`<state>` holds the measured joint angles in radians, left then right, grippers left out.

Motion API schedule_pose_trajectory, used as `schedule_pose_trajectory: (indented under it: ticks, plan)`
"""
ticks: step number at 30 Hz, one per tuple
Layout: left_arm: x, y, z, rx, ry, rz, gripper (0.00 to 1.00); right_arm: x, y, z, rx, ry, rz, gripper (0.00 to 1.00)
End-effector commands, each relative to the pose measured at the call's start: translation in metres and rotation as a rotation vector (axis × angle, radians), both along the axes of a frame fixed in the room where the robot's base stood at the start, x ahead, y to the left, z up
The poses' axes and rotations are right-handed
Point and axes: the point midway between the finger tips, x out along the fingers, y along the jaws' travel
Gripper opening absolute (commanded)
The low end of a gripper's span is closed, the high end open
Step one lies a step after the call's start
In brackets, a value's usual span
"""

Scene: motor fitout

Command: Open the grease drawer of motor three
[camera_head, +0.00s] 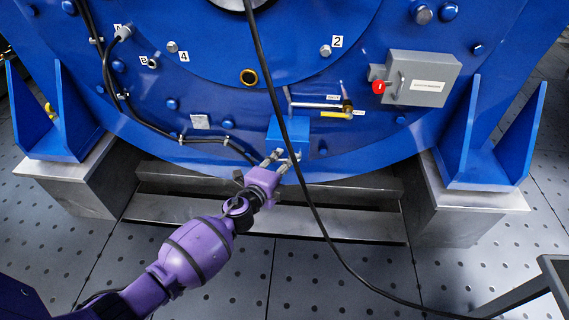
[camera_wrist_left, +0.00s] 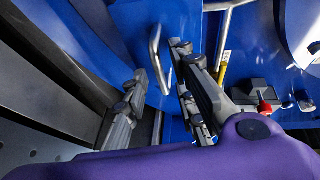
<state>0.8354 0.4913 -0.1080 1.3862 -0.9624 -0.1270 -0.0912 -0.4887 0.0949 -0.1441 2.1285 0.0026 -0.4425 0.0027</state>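The grease drawer (camera_head: 289,131) looks to be the small blue box low on the blue motor housing, below the centre. Its bare metal handle (camera_wrist_left: 156,52) shows in the left wrist view on a blue face. My left gripper (camera_head: 283,158) is at the front of this box in the head view. In the left wrist view its fingers (camera_wrist_left: 160,66) are apart, with the handle between their tips; I cannot tell whether they touch it. Whether the drawer is pulled out is unclear. My right gripper is in neither view.
A black cable (camera_head: 310,205) hangs across the front, close to my left gripper. A grey box (camera_head: 422,80) with a red knob (camera_head: 379,87) is at the right. A yellow-handled tool (camera_head: 335,114) sits above the drawer. Metal steps (camera_head: 330,221) lie below; the perforated floor is open.

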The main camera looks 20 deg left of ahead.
Motion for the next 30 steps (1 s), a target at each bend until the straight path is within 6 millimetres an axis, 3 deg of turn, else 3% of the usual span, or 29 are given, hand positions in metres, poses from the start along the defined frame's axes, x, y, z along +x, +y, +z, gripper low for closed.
schedule_pose_trajectory:
  ticks: [4, 10, 22, 26, 30]
  plan:
    - [0.0, 0.0, 0.001, 0.0, 0.0, 0.0, 0.24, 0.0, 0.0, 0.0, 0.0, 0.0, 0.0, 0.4]
    - [0.0, 0.0, 0.0, 0.0, 0.0, 0.0, 0.0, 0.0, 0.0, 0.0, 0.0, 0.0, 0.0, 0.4]
    - [-0.005, -0.001, -0.001, -0.005, 0.003, 0.001, 0.0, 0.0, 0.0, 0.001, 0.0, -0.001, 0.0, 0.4]
    - [-0.028, -0.009, -0.001, -0.01, 0.004, 0.001, 0.0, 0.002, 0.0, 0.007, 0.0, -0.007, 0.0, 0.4]
    - [-0.066, -0.019, -0.001, -0.011, 0.005, 0.001, 0.0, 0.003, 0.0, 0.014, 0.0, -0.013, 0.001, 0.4]
